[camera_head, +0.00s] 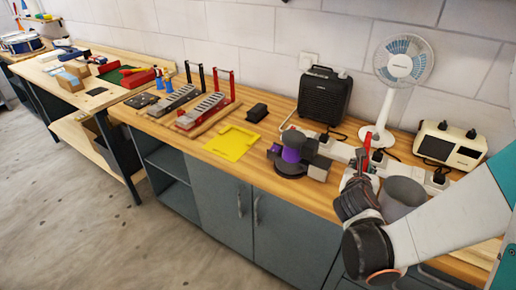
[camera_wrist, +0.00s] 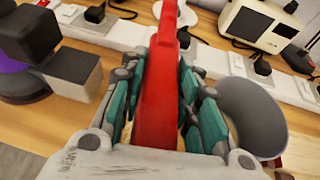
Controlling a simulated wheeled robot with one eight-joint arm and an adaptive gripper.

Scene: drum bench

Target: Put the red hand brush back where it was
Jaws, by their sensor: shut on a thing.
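The red hand brush (camera_wrist: 158,100) is between the teal fingers of my gripper (camera_wrist: 160,78) in the wrist view, running lengthwise away from the palm. The gripper is shut on it. In the head view a small red part of the brush (camera_head: 366,145) shows above my dark gripper (camera_head: 358,180), which is over the right part of the wooden bench (camera_head: 222,171). The brush's lower part is hidden by the gripper and palm. I cannot tell whether the brush touches the bench.
A white power strip (camera_head: 335,149) with plugs runs behind the gripper. A grey cylinder (camera_head: 403,192) is close on the right, a dark device with a purple part (camera_head: 291,155) on the left. A fan (camera_head: 403,60), heater (camera_head: 325,95) and cream box (camera_head: 450,146) stand behind.

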